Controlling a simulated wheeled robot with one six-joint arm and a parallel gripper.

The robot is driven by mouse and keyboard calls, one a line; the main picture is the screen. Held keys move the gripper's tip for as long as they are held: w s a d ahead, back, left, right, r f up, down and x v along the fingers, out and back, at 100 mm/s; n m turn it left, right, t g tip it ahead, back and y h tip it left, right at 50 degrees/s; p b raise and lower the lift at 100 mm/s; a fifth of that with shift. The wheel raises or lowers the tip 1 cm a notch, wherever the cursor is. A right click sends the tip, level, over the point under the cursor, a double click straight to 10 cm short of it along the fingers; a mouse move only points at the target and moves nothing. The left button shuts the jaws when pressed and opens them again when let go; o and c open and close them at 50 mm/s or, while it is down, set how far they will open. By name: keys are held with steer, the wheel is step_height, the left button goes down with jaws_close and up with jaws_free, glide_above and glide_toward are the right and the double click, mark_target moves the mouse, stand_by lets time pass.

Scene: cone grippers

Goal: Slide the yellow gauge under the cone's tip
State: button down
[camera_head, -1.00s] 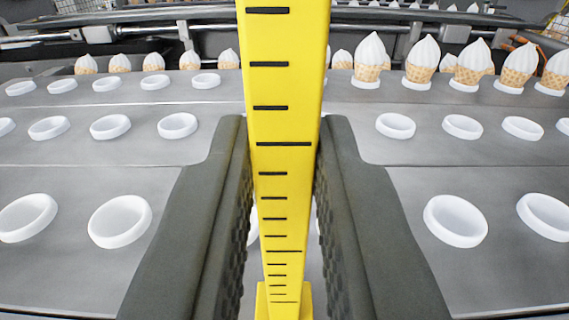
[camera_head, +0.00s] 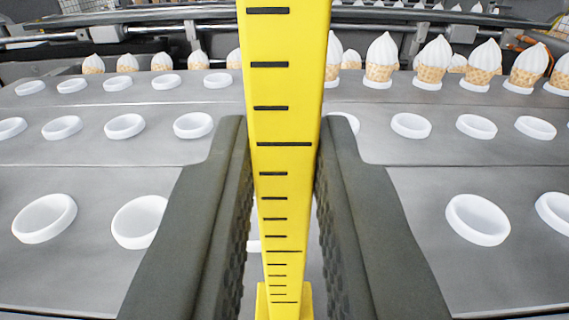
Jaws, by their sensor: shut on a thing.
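My gripper (camera_head: 283,200) is shut on the yellow gauge (camera_head: 284,125), a tall upright bar with black graduation marks, standing in the middle of the view. Its lower end widens into a yellow foot at the bottom edge. The top of the gauge runs out of the picture. Ice cream cones stand in a row behind, each a waffle cup with a white swirled tip; one cone (camera_head: 381,62) is just right of the gauge. Another cone is partly hidden behind the gauge. I cannot tell which cone is the one meant.
Grey stepped conveyor plates (camera_head: 110,150) carry rows of empty white ring holders (camera_head: 478,218) on both sides. Smaller cones (camera_head: 162,62) stand farther back at left. Metal rails (camera_head: 150,28) cross the back. Some holders are hidden behind my gripper.

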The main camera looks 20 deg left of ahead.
steer(key=shift+s+a, duration=0.2)
steer(key=shift+a, duration=0.45)
steer(key=shift+s+a, duration=0.15)
steer(key=shift+a, duration=0.5)
steer(key=shift+d, duration=0.15)
stand_by(1.8)
steer(key=shift+w+d+r, duration=0.1)
steer(key=shift+w+d, duration=0.15)
steer(key=shift+d, duration=0.6)
steer(key=shift+w+d+f, duration=0.1)
steer(key=shift+w+d, duration=0.15)
steer(key=shift+d, duration=0.55)
steer(key=shift+w+d+r, duration=0.1)
steer(key=shift+w+d, duration=0.15)
steer(key=shift+d, duration=0.6)
steer(key=shift+r, duration=0.1)
